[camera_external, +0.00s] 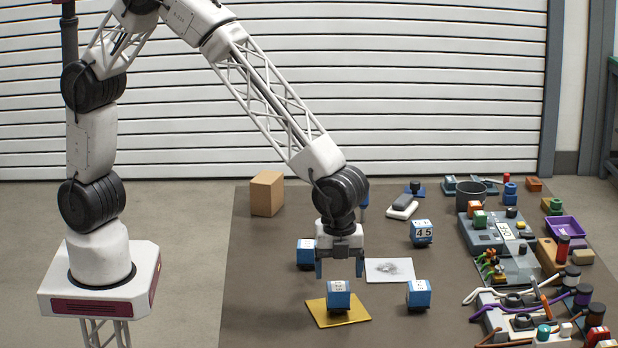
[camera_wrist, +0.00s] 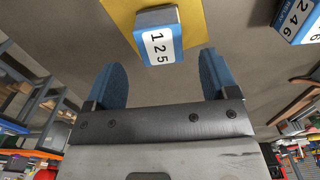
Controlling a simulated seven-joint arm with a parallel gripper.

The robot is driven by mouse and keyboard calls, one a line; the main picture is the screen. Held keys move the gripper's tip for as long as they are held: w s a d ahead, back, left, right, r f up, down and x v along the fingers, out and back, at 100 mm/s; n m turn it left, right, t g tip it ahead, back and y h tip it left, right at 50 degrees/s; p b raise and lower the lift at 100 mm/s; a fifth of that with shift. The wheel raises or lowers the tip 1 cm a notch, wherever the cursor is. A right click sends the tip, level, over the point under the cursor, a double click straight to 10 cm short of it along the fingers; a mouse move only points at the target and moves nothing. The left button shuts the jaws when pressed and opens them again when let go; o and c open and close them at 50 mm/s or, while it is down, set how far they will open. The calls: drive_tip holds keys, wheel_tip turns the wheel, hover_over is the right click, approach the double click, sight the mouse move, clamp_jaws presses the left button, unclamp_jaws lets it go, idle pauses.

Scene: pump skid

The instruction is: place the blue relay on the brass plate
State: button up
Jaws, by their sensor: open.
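A blue relay (camera_external: 339,295) with a white label sits on the brass plate (camera_external: 352,316), near its back corner. In the wrist view this relay (camera_wrist: 158,38) reads 125 and overlaps the yellow brass plate (camera_wrist: 118,14). My gripper (camera_external: 339,272) is open and empty just above it and appears slightly behind it. In the wrist view the relay is beyond the open fingertips (camera_wrist: 161,75), in line with the gap between them. I see no contact between fingers and relay.
Other blue relays stand at the right (camera_external: 418,294), behind my gripper (camera_external: 306,253) and farther back (camera_external: 421,232). A white card (camera_external: 390,270) lies beside my gripper. A cardboard box (camera_external: 267,193) stands at the back left. Equipment crowds the right; the front left mat is clear.

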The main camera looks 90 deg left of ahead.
sight(338, 284)
drive_tip(key=shift+r, duration=2.6)
drive_tip(key=s+a+r+n+t, duration=0.1)
drive_tip(key=s+a+r+n, duration=0.45)
drive_tip(key=a, duration=0.55)
drive_tip(key=s+a+r+n, duration=0.3)
drive_tip(key=s+a+r, duration=0.3)
drive_tip(key=a+r, duration=0.45)
drive_tip(key=s+a+n, duration=0.4)
drive_tip(key=s+a, duration=0.4)
drive_tip(key=s, duration=0.3)
drive_tip(key=s+a+n+t, duration=0.1)
drive_tip(key=s+a+n, duration=0.4)
drive_tip(key=s+a, duration=0.3)
drive_tip(key=s, duration=0.4)
drive_tip(key=shift+a+t, duration=0.3)
